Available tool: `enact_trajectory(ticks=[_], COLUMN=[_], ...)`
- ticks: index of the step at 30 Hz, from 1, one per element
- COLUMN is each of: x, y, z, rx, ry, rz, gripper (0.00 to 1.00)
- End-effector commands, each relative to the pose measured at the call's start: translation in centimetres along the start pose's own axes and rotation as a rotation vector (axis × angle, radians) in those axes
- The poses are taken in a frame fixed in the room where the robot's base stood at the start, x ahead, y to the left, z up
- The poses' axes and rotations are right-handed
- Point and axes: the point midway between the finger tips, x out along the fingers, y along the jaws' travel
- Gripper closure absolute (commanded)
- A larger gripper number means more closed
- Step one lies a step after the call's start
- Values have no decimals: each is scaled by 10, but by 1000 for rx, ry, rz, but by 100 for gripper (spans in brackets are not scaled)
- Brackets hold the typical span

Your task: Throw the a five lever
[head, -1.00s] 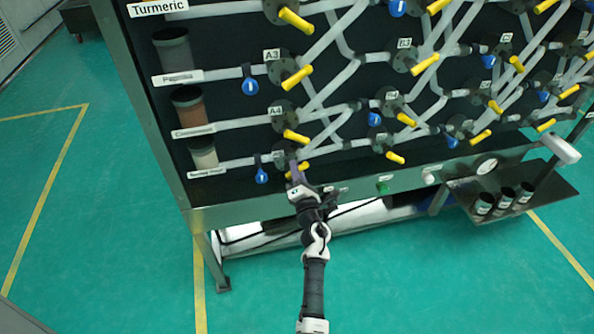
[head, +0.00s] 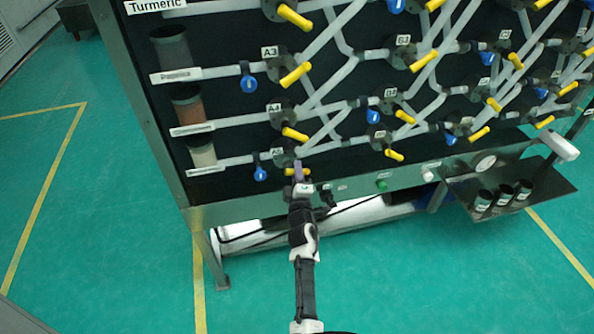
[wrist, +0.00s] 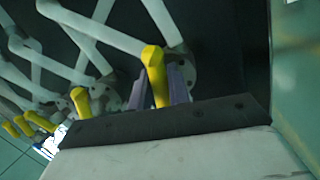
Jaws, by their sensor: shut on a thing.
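The A5 lever is a short yellow handle on a dark round valve at the bottom of the left column, beside the A5 label (head: 279,153). In the head view its yellow handle (head: 289,172) is partly covered by my gripper (head: 298,172). In the wrist view the yellow handle (wrist: 154,72) stands between my two purple fingers, with my gripper (wrist: 160,88) shut on it. The valve body behind it is partly hidden.
The A4 lever (head: 295,134) is just above. A blue tag (head: 260,174) hangs on the pipe to the left. The panel's lower steel rail with a green button (head: 382,186) runs close below. A shelf with dark cups (head: 503,195) is at the right.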

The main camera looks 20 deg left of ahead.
Motion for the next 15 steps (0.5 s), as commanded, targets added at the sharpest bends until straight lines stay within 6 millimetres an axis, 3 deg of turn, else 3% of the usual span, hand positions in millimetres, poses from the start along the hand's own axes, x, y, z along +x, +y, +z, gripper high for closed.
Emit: enact_trajectory(ticks=[15], x=[-2], y=[-8], z=[-1], rx=[339], ry=[-68], rz=[-42], gripper=[100])
